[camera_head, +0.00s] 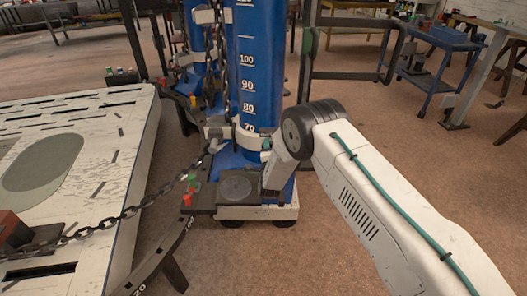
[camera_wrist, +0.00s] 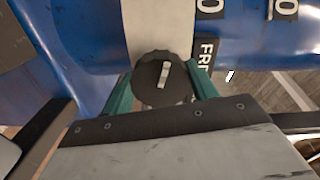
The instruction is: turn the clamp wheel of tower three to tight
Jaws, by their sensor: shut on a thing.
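The clamp wheel (camera_wrist: 152,86) is a dark round knob with a pale bar mark, in the middle of the wrist view. It sits on a pale band (camera_wrist: 160,25) around the blue tower (camera_wrist: 90,60). The bar stands near upright, leaning slightly. My gripper (camera_wrist: 161,93) has its teal fingers on both sides of the wheel, shut on it. A label starting "FR" is to the right; the rest is cut off. In the head view the blue tower (camera_head: 259,60) stands at the centre with a white scale. My arm hides the wheel there. No tower number is readable.
A second blue tower (camera_head: 197,35) stands behind, with chains (camera_head: 112,219) running left. A scuffed pale frame bench (camera_head: 120,150) fills the left. A blue cart (camera_head: 432,75) and benches stand at the back right. Floor at the right is largely clear.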

